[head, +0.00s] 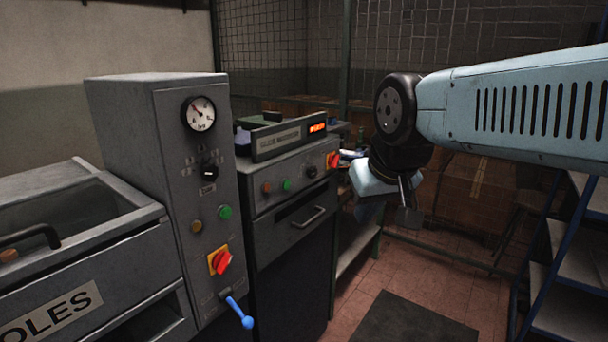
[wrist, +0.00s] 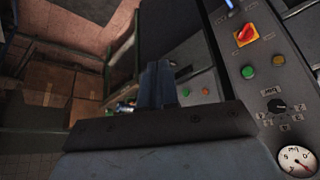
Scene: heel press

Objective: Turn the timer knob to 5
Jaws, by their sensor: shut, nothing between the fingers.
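The timer knob (head: 208,173) is a small black dial with a white mark, on the tall grey press panel (head: 180,130) below a round gauge (head: 200,114). In the wrist view the knob (wrist: 277,106) appears at the right, with the panel turned over. My gripper (head: 366,210) is at centre right in the head view, well apart from the knob. Its fingers (wrist: 158,75) are shut with nothing between them.
Green (head: 225,212) and amber (head: 196,226) buttons, a red-on-yellow switch (head: 220,260) and a blue lever (head: 238,312) sit below the knob. A second machine with a lit display (head: 317,128) stands beside the press. Blue shelving (head: 570,270) is at right. Floor shows between.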

